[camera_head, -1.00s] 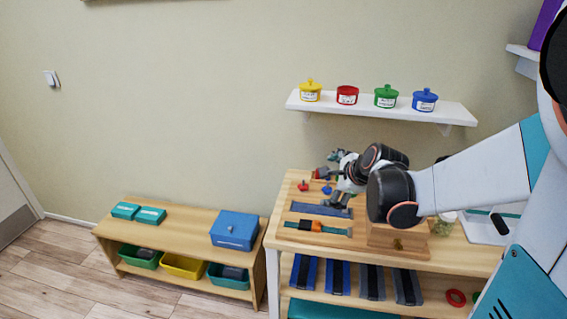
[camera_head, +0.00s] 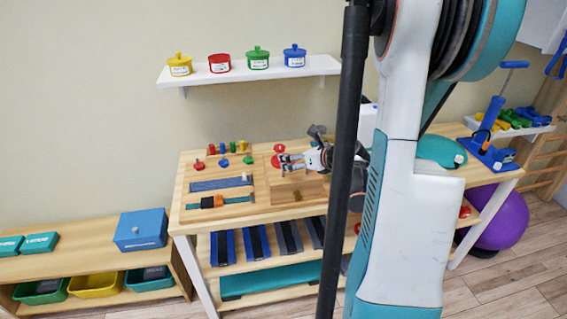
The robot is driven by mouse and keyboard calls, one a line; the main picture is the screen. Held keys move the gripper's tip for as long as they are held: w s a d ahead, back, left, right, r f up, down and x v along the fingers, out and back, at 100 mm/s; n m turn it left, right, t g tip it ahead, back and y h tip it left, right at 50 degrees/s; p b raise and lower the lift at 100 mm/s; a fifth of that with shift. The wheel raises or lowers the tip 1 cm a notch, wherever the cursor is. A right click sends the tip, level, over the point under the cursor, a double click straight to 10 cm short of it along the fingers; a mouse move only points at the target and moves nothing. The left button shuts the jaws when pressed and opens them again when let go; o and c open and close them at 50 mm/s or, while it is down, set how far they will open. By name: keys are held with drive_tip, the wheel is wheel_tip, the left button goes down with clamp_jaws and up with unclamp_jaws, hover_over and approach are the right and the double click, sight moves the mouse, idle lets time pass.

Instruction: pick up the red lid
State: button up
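A red lid (camera_head: 278,148) with a round top shows at the back of the wooden table, just left of my gripper; a second red patch lies right below it, partly covered by the fingers. My gripper (camera_head: 287,163) points left, low over the table and close to the red lid. The fingers are too small to tell whether they are open or touch it. The red pot (camera_head: 219,64) stands on the white wall shelf without a lid, between lidded yellow (camera_head: 180,65) and green (camera_head: 257,58) pots.
A lidded blue pot (camera_head: 295,56) stands farther right on the shelf (camera_head: 325,66). Small colored pieces, strips and a wooden tray lie on the table (camera_head: 181,212). A low bench (camera_head: 80,262) with a blue box (camera_head: 141,229) stands left. My arm hides the table's middle right.

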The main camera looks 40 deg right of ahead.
drive_tip(key=x, duration=0.3)
drive_tip(key=shift+w+f+b, duration=0.2)
drive_tip(key=shift+w+b, duration=0.05)
drive_tip(key=shift+b, duration=0.1)
drive_tip(key=b+x, duration=0.2)
drive_tip(key=x, duration=0.3)
drive_tip(key=shift+f, duration=0.25)
drive_tip(key=shift+r, duration=0.1)
drive_tip(key=c, duration=0.9)
